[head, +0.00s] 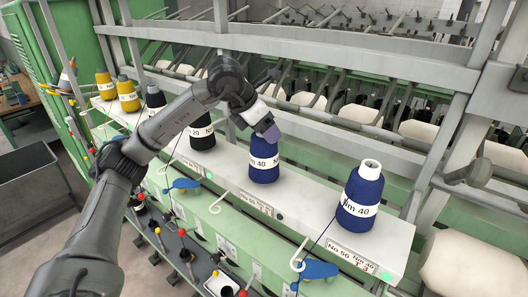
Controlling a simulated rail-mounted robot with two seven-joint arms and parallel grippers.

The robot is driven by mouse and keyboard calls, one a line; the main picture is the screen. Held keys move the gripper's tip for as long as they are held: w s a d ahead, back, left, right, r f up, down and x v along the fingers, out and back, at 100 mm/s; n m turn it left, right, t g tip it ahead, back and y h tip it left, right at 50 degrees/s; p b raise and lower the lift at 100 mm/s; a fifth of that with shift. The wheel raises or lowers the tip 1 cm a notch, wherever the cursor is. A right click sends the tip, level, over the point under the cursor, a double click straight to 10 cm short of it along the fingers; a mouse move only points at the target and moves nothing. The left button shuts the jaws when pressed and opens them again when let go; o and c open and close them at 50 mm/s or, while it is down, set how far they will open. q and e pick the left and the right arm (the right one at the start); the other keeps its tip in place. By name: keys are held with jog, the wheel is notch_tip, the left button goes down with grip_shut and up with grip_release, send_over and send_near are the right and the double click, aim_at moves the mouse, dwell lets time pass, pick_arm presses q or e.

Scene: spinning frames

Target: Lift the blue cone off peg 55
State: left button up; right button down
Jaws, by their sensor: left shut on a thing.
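A blue cone (264,172) with a white "Nm 40" band stands upright at the middle of the white shelf (230,180). It is behind a label plate (257,203) whose number is too small to read surely. My left gripper (267,132) comes down from above and is shut on the cone's top, hiding its tip. The peg inside is hidden. I cannot tell whether the cone's base touches the shelf. A second blue cone (360,190) with a white top stands to the right, behind a plate that seems to read No 56. My right gripper is not in view.
Black cones (201,132) stand left of the held cone, partly behind my arm, with yellow cones (127,92) farther left. Grey rails and an upright post (440,140) of the frame rise behind and right. Blue levers (315,269) stick out below the shelf's front.

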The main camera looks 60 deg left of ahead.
pick_arm(q)
jog(key=shift+r, duration=0.2)
notch_tip(320, 180, up, 8)
jog(key=shift+r+p, duration=0.1)
jog(key=shift+p, duration=0.6)
jog(key=shift+r, duration=0.25)
grip_shut()
jog(key=shift+r, duration=0.5)
jog(key=o, duration=1.3)
grip_release()
